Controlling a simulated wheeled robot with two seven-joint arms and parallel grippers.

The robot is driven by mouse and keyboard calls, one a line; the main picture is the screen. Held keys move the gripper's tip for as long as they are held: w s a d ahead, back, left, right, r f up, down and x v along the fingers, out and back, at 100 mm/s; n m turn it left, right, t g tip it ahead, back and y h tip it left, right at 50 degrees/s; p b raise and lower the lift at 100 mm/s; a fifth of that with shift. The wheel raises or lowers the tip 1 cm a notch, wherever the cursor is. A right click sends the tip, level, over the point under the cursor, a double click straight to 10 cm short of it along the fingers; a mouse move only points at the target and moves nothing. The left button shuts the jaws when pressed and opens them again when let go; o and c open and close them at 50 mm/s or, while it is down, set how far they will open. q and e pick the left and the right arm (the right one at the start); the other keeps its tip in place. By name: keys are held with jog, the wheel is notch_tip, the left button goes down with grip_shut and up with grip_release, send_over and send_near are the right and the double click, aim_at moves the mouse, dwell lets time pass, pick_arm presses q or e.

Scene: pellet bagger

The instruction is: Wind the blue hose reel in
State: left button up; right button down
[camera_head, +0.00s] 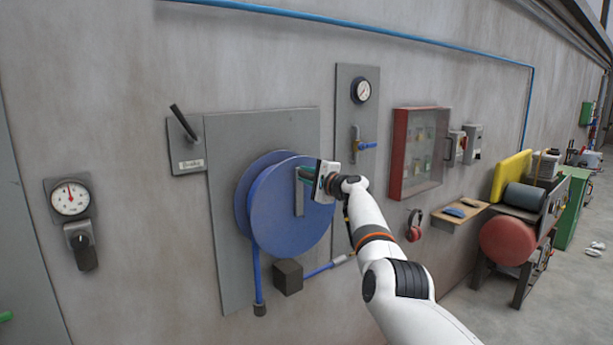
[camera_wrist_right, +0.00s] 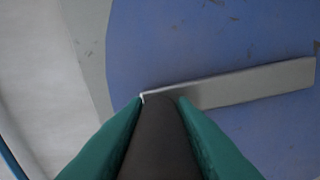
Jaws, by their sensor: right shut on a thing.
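The blue hose reel (camera_head: 285,215) is mounted on a grey wall panel (camera_head: 225,260) in the head view. A grey crank arm (camera_head: 299,198) lies on the reel's front face, and it also shows in the right wrist view (camera_wrist_right: 245,85). My right gripper (camera_head: 306,174) is at the crank's outer end, near the top right of the reel. Its green fingers are shut on the dark crank handle (camera_wrist_right: 158,140). A blue hose (camera_head: 258,278) hangs below the reel and ends in a dark fitting. My left gripper is in neither view.
A dark box (camera_head: 288,277) sits below the reel beside a blue pipe. A lever switch (camera_head: 184,140) is left of it, and a gauge panel (camera_head: 357,120) right. A red-framed cabinet (camera_head: 418,150) and a wooden shelf (camera_head: 460,213) are further right.

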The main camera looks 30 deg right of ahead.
jog(key=shift+d+r, duration=0.15)
jog(key=shift+r, duration=0.05)
jog(key=c, duration=1.3)
grip_release()
jog(key=shift+o, duration=0.5)
jog(key=shift+d+f, duration=0.1)
jog(key=shift+f, duration=0.1)
jog(key=shift+s, duration=0.1)
jog(key=shift+s+d+f+b, duration=0.1)
jog(key=shift+s+f+b, duration=0.05)
jog(key=shift+s+b, duration=0.8)
jog(key=shift+s, duration=0.15)
jog(key=s+b, duration=0.4)
jog(key=s, duration=0.5)
jog(key=shift+s+d, duration=0.3)
jog(key=shift+d, duration=0.1)
